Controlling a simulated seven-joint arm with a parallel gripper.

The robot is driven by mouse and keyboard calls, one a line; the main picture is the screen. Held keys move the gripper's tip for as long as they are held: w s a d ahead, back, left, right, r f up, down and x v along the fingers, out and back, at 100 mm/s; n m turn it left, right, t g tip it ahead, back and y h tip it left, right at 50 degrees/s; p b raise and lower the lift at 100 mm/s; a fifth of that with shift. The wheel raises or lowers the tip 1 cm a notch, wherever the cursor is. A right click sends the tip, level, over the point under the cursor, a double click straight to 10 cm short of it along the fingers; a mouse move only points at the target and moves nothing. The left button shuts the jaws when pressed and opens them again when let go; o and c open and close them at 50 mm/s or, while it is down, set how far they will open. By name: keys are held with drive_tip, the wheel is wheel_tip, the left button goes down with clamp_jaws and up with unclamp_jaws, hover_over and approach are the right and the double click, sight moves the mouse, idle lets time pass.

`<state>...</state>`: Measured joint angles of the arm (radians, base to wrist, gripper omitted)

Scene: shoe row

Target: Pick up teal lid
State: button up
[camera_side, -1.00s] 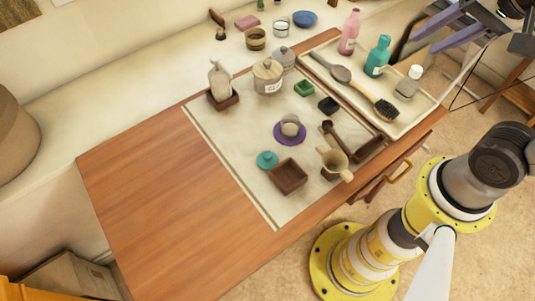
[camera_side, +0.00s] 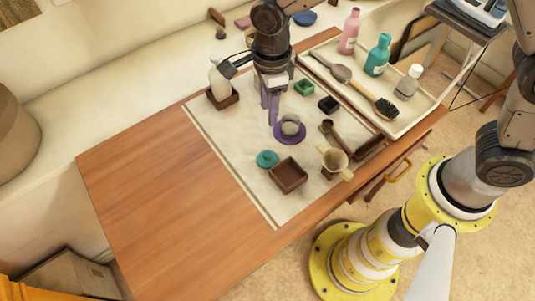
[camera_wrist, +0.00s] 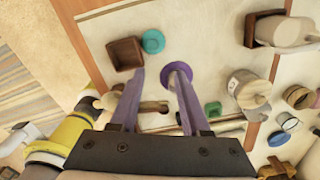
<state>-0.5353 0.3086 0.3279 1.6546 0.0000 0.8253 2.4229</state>
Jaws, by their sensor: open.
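The teal lid (camera_side: 267,159) lies on the pale mat, just beside a square brown wooden box. In the wrist view the teal lid (camera_wrist: 153,41) is near the top, touching or very close to the brown box (camera_wrist: 125,53). My gripper (camera_side: 270,112) points down with purple fingers above the mat, behind the lid in the side view. In the wrist view my gripper (camera_wrist: 160,75) has its fingers apart with nothing between the tips. The lid lies beyond the fingertips, clear of them.
A purple dish (camera_side: 289,131) with a grey knobbed piece sits near my fingers. A tray (camera_side: 432,100) holds bottles and brushes. The left tabletop (camera_side: 150,180) is bare.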

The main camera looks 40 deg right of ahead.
sight(268, 153)
drive_tip(key=f, duration=1)
drive_tip(key=s+a+f, duration=0.1)
drive_tip(key=f, duration=0.4)
drive_tip(key=shift+r, duration=0.1)
clamp_jaws()
